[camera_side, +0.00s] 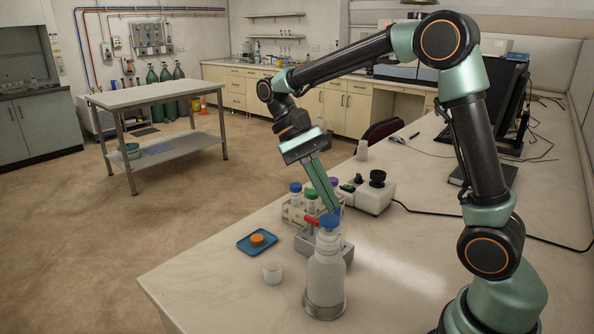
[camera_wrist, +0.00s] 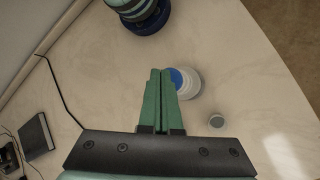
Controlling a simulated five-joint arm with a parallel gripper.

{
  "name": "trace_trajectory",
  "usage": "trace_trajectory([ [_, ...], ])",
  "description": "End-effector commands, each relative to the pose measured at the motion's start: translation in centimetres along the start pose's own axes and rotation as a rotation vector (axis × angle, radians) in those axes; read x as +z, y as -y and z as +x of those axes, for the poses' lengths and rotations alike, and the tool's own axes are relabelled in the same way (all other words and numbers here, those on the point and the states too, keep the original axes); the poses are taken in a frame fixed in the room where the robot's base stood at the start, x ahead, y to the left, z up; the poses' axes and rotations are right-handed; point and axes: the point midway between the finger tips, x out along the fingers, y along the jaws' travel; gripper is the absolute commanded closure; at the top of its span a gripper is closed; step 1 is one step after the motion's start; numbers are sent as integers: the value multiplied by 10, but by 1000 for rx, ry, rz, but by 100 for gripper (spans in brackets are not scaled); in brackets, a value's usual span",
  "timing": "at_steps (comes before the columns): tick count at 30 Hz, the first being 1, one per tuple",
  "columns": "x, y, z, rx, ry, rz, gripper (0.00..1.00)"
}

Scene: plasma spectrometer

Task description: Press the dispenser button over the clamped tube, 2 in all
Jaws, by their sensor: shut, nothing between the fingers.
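The dispenser is a white bottle (camera_side: 325,272) standing in a grey ring base, with a blue button (camera_side: 329,221) on top and a red spout (camera_side: 312,220) pointing left. My gripper (camera_side: 334,209) is shut and empty, its green fingertips just above or at the button; I cannot tell if they touch. In the wrist view my gripper (camera_wrist: 160,72) shows beside the blue button (camera_wrist: 177,78), partly covering the bottle's top. A grey block (camera_side: 347,250) stands behind the bottle. The clamped tube cannot be made out; the bottle and spout may hide it.
A rack (camera_side: 294,213) holds tubes with coloured caps behind the block. A blue tray (camera_side: 246,247) with an orange cap (camera_side: 258,239) and a small white cup (camera_side: 273,272) lie left. A white device with a black knob (camera_side: 377,178) stands behind. The front left bench is clear.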

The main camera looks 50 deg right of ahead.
Motion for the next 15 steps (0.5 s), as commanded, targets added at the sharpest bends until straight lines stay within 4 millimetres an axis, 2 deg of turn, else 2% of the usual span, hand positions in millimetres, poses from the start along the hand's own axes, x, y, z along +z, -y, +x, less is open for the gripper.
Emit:
trace_trajectory([
  [15, -5, 1, 6, -3, 3, 0, 100],
])
